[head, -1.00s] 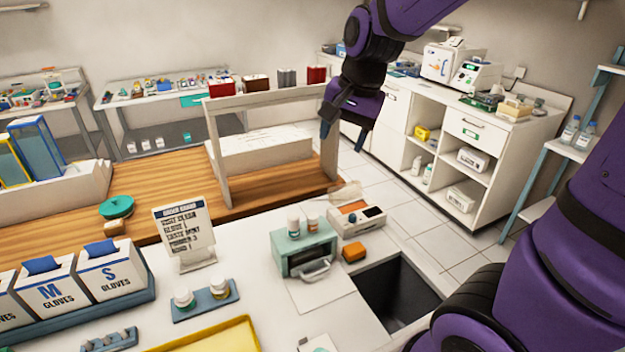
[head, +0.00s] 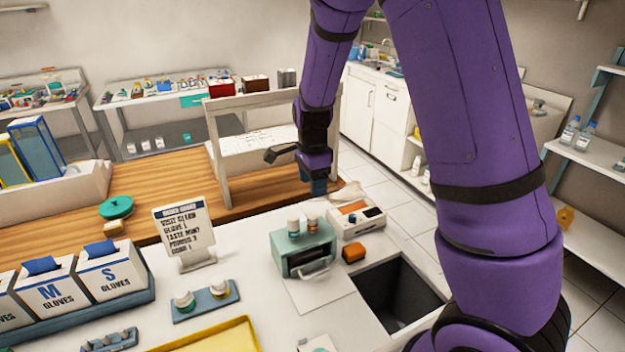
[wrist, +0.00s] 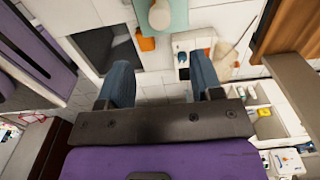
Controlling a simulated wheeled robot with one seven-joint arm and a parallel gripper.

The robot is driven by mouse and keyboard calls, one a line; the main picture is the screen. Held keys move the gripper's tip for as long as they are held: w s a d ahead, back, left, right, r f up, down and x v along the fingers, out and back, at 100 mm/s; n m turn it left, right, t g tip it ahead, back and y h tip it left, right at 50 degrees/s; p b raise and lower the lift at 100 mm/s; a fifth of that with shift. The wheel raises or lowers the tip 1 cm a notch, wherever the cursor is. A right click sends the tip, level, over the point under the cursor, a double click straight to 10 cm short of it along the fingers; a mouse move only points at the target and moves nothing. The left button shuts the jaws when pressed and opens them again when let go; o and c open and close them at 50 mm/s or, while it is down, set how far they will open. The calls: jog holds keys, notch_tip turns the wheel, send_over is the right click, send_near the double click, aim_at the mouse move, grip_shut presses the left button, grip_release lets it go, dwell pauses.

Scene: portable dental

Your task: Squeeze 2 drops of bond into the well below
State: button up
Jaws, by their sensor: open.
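My gripper (head: 318,186) is in the air above the back edge of the white counter, near the wooden bench. It is open and empty; in the wrist view its two blue fingers (wrist: 160,82) are apart with floor tiles between them. Two more capped bottles (head: 184,299) stand in a blue-grey holder (head: 205,302). A small grey-blue block (head: 110,341) lies at the front left; its wells are too small to make out. I cannot tell which bottle is the bond.
A white device (head: 357,220) and an orange block (head: 353,253) sit right of the green box. A dark square opening (head: 400,292) is in the counter's right side. A sign (head: 184,233), glove boxes (head: 55,290) and a yellow tray (head: 220,340) occupy the left.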

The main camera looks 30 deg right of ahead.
aim_at(312, 215)
notch_tip(312, 215, down, 12)
jog(key=shift+r, duration=0.1)
dwell(0.4)
jog(key=c, duration=0.6)
jog(key=shift+c, duration=0.2)
jog(key=o, duration=0.4)
jog(key=shift+o, duration=0.2)
jog(key=c, duration=0.4)
